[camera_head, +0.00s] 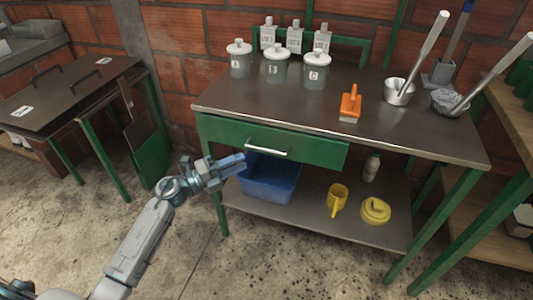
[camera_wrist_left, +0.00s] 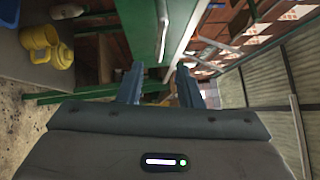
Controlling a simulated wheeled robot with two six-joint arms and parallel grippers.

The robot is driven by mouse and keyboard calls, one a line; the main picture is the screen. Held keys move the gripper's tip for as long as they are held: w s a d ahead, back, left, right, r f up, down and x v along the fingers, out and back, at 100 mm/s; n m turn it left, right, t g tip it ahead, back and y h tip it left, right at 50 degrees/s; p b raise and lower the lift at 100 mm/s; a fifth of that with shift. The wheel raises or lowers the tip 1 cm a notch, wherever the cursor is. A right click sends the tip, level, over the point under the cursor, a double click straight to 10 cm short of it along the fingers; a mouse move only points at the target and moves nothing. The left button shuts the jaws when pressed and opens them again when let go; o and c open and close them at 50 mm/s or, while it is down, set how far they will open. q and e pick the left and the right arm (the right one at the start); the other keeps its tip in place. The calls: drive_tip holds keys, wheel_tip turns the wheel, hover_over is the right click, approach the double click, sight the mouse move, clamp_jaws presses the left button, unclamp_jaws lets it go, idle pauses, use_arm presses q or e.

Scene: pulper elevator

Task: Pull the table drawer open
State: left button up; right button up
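The table has a green drawer (camera_head: 315,152) under its dark top, and its front looks flush with the frame. A pale bar handle (camera_head: 266,153) runs along the drawer front. In the left wrist view the green drawer front (camera_wrist_left: 143,22) and its handle (camera_wrist_left: 162,35) stand beyond the fingers. My left gripper (camera_head: 240,163) is just in front of and slightly left of the handle. Its two fingers (camera_wrist_left: 160,88) are apart with nothing between them, and the handle lies ahead of the gap, apart from them. My right gripper is in neither view.
Canisters (camera_head: 276,66) and an orange-handled brush (camera_head: 350,104) stand on the tabletop. Floor in front is clear.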

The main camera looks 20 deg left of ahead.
sight(267, 149)
use_arm(q)
drive_tip(key=x, duration=1)
drive_tip(key=shift+p, duration=0.3)
drive_tip(key=shift+f, duration=0.1)
clamp_jaws()
